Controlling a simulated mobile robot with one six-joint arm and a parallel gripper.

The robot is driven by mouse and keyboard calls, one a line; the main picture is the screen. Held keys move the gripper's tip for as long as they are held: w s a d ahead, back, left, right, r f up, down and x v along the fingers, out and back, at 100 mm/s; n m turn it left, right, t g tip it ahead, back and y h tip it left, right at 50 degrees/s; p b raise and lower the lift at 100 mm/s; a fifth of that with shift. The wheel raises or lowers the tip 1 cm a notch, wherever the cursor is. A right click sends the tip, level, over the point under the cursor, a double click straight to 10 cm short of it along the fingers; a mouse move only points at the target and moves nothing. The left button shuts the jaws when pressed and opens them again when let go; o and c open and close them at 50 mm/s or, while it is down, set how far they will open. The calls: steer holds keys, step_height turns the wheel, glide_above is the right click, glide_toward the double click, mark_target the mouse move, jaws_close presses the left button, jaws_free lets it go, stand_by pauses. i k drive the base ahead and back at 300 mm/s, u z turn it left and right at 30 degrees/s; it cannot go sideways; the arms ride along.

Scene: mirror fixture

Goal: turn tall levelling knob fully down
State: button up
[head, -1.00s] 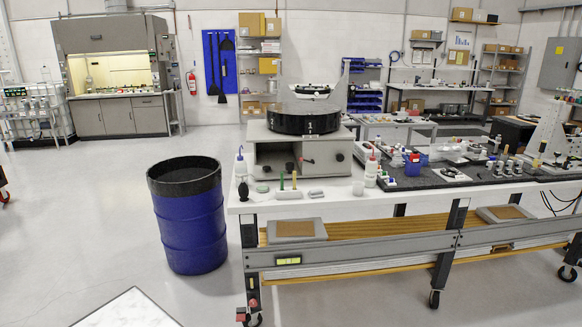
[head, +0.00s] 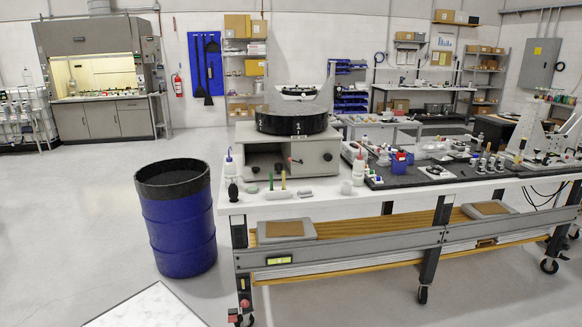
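A black breadboard (head: 395,181) lies on the long white workbench (head: 330,193) at the right. Several small upright metal posts or knobs with dark tops (head: 482,164) stand on it. At this distance I cannot tell which, if any, is the tall levelling knob. A pale triangular bracket (head: 526,130) stands at the board's right end. A round black drum (head: 292,123) sits on a grey box (head: 318,160) at the bench's left part. My gripper is not in view.
A blue drum bin (head: 178,225) stands on the floor left of the bench. The bench has a lower shelf and caster legs (head: 422,294). A pale slab (head: 150,308) shows at the bottom edge. Open floor lies at the left and in front of the bench.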

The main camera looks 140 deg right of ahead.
mark_target(278, 166)
steer(key=u, duration=0.7)
steer(key=k, duration=0.2)
steer(key=z, duration=3.2)
steer(key=k, duration=0.2)
steer(key=z, duration=1.25)
steer(key=k, duration=0.65)
steer(key=u, duration=0.3)
steer(key=i, duration=0.15)
steer(key=z, duration=0.25)
